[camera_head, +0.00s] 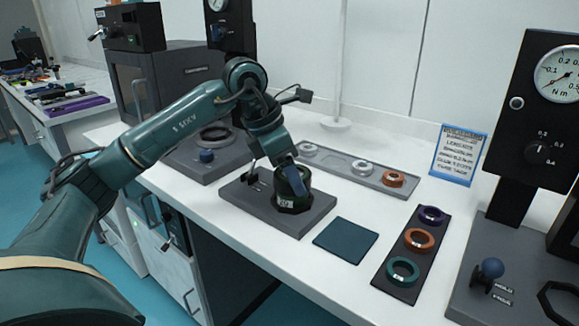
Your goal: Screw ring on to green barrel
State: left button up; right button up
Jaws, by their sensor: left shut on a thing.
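The dark green barrel (293,188) stands upright on a dark grey fixture plate (300,222) near the table's front edge. My left gripper (290,180) reaches down over the barrel's upper part and is shut on it. Its fingers and wrist hide part of the barrel's top, so I cannot tell whether a ring sits between them. A dark tray (389,287) to the right holds a purple ring (432,210), an orange ring (420,231) and a teal ring (402,260). My right gripper is not in view.
A grey tray (342,172) behind holds silver rings and a copper-coloured ring (393,173). A blue-green mat (346,240) lies empty between fixture and ring tray. A blue sign (458,154) stands at the back.

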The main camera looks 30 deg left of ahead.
pick_arm(q)
jog(key=m, duration=0.2)
jog(key=m+g+h+p, duration=0.1)
jog(key=m+g+p, duration=0.1)
jog(key=m, duration=0.1)
jog(key=shift+d+r+m, duration=0.1)
jog(key=shift+d+m, duration=0.2)
jog(key=shift+d, duration=0.05)
jog(key=shift+m+p, duration=0.35)
jog(key=shift+m, duration=0.15)
jog(key=shift+s+d+m+g, duration=0.1)
jog(key=shift+m+g, duration=0.2)
jog(key=shift+c, duration=0.7)
jog(key=o, duration=1.2)
jog(key=shift+a, duration=0.2)
jog(key=shift+c, duration=0.9)
